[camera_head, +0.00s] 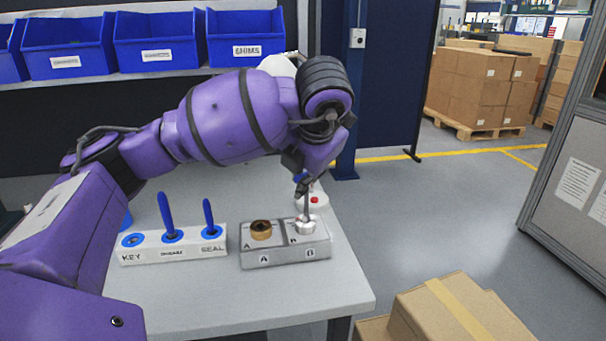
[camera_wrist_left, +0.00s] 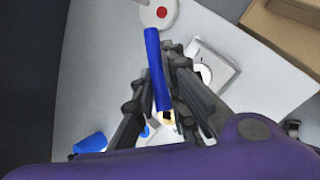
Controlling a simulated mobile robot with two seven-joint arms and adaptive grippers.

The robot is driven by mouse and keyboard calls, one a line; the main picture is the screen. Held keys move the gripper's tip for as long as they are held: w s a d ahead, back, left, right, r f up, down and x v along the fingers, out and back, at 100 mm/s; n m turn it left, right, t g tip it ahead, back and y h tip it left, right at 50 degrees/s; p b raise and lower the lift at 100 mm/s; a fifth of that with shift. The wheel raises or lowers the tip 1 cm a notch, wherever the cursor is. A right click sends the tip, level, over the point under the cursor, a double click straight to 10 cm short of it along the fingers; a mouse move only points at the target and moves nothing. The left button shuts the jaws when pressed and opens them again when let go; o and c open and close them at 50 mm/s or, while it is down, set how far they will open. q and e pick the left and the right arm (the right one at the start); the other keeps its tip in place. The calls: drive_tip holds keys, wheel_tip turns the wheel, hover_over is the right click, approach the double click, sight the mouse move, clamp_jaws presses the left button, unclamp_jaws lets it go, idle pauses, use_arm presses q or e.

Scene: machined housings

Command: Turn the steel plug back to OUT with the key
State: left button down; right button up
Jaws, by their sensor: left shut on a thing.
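The grey housing (camera_head: 285,254) stands on the table, with a brass plug (camera_head: 261,229) at A and the steel plug (camera_head: 306,227) at B. My left gripper (camera_head: 302,184) is above the B side, shut on the blue-handled key (camera_wrist_left: 157,70). In the head view the key's dark shaft (camera_head: 306,207) points down and appears to meet the steel plug; I cannot tell how deep it sits. The handle is mostly hidden there by my fingers. In the wrist view the left gripper (camera_wrist_left: 168,95) flanks the handle and covers part of the housing (camera_wrist_left: 228,70). My right gripper is out of view.
A white rack (camera_head: 175,251) has an empty KEY place and two upright blue-handled tools (camera_head: 168,218) (camera_head: 208,216). A white base with a red button (camera_head: 314,200) stands behind the housing. Cardboard boxes (camera_head: 440,312) are beyond the table's right edge. The table front is clear.

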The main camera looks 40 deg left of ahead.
use_arm(q)
drive_tip(key=c, duration=1.7)
unclamp_jaws()
drive_tip(key=shift+w, duration=0.2)
drive_tip(key=shift+s, duration=0.1)
drive_tip(key=shift+v, duration=6.05)
